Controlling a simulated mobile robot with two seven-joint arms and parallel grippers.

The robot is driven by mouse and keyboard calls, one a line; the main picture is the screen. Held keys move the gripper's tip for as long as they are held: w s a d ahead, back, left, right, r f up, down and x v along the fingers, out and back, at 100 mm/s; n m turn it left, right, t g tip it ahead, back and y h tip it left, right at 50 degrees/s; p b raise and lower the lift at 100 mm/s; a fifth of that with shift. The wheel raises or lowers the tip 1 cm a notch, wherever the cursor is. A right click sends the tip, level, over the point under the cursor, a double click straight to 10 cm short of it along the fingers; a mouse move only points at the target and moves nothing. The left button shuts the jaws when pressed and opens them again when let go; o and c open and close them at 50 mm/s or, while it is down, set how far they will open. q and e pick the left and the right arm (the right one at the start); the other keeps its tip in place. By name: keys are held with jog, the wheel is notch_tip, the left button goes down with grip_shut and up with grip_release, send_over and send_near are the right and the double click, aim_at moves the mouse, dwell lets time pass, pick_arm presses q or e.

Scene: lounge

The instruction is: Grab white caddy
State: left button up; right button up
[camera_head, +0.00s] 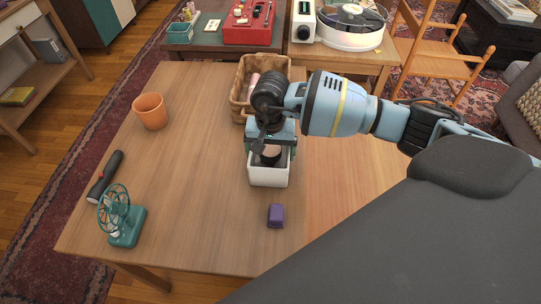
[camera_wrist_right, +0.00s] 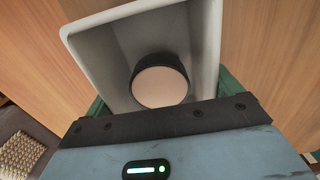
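The white caddy (camera_head: 268,177) stands upright on the wooden table, in front of the wicker basket. It is an open box with a dark, round thing with a pale top (camera_wrist_right: 160,86) inside. My right gripper (camera_head: 270,149) is right above the caddy and points down. In the right wrist view the caddy (camera_wrist_right: 92,45) lies between green finger parts on both sides, close to its walls. The fingertips are hidden, so I cannot tell whether they press on it. My left gripper is not in view.
A purple block (camera_head: 275,215) lies in front of the caddy, and a wicker basket (camera_head: 241,88) is behind it. An orange cup (camera_head: 150,110), a black flashlight (camera_head: 105,177) and a green fan (camera_head: 122,220) are at the left. The table's middle left is clear.

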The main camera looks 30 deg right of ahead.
jog(key=c, duration=0.5)
jog(key=shift+c, duration=0.2)
notch_tip(320, 180, up, 10)
jog(key=shift+r, duration=0.1)
